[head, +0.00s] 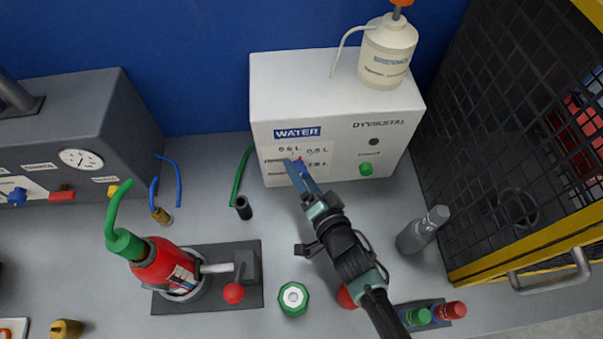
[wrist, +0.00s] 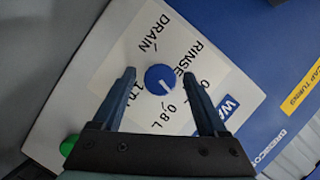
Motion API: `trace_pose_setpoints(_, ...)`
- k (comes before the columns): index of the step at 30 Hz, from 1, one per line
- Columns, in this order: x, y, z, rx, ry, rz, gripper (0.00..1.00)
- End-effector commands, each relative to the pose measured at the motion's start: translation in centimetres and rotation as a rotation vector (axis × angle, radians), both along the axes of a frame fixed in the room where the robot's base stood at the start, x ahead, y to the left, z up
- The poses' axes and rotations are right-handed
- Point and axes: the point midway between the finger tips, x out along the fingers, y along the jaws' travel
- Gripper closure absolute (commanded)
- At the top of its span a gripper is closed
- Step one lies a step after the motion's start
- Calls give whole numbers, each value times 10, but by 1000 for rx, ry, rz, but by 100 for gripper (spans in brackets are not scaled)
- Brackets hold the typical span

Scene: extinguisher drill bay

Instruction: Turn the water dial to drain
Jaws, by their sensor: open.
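The water dial (wrist: 160,79) is a round blue knob with a white pointer mark on a white label panel. DRAIN, RINSE, 0.8 L and other volume marks are printed around it. In the wrist view the mark points down and to the right, towards the 0.8 L print. The dial sits on the front of the white water box (head: 335,98). My gripper (wrist: 159,75) is open, one finger on each side of the dial; contact is not visible. In the head view my gripper (head: 296,166) reaches the label panel and largely hides the dial.
A green button (head: 366,169) is right of the dial on the box front. A white bottle (head: 387,55) stands on the box. A red extinguisher (head: 165,262), a green-rimmed cap (head: 293,298) and a grey cylinder (head: 422,230) are on the bench. A mesh cage (head: 500,130) stands right.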

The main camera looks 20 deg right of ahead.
Motion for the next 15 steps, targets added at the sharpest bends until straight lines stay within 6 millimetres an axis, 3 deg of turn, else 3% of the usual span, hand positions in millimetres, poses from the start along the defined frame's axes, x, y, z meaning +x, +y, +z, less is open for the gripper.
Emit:
trace_pose_setpoints(8,1,0,0,1,0,0,24)
trace_pose_setpoints(15,0,0,0,0,0,0,67)
